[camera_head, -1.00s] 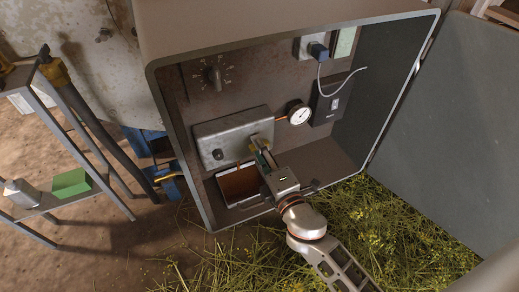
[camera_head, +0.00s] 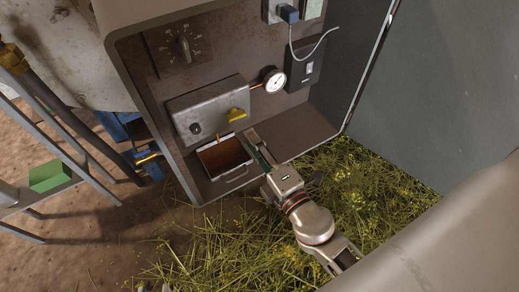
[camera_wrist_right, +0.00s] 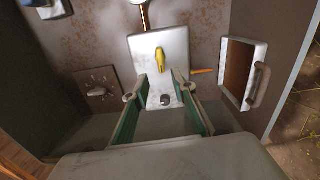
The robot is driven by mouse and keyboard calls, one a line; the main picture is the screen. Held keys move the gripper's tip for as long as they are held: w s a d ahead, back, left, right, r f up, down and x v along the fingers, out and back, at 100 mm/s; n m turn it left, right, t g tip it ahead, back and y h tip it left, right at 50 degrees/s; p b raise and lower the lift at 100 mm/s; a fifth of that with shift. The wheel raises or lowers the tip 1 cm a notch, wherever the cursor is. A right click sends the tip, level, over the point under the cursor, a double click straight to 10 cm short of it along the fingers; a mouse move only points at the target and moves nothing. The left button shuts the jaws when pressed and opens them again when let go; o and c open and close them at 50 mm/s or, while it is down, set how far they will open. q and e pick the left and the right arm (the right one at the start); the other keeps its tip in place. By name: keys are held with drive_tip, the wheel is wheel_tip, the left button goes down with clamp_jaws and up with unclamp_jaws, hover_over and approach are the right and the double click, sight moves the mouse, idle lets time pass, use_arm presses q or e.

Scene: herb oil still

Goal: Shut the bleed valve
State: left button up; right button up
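The bleed valve appears to be the yellow lever (camera_head: 237,114) on the front of a grey metal box (camera_head: 207,108) inside the cabinet. It also shows in the right wrist view (camera_wrist_right: 160,59). The lever lies crosswise to the short copper spout (camera_wrist_right: 203,70) under the box. My right gripper (camera_head: 255,142) is in front of and below the lever, apart from it. In the wrist view its two green-padded fingers (camera_wrist_right: 160,82) are spread with nothing between them, and the lever shows beyond the tips. My left gripper is not in view.
A tray with a handle (camera_head: 225,157) sits below the box, left of my gripper. Cabinet walls enclose the area. Cut herbs (camera_head: 350,190) lie below.

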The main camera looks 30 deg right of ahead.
drive_tip(key=shift+s, duration=1.4)
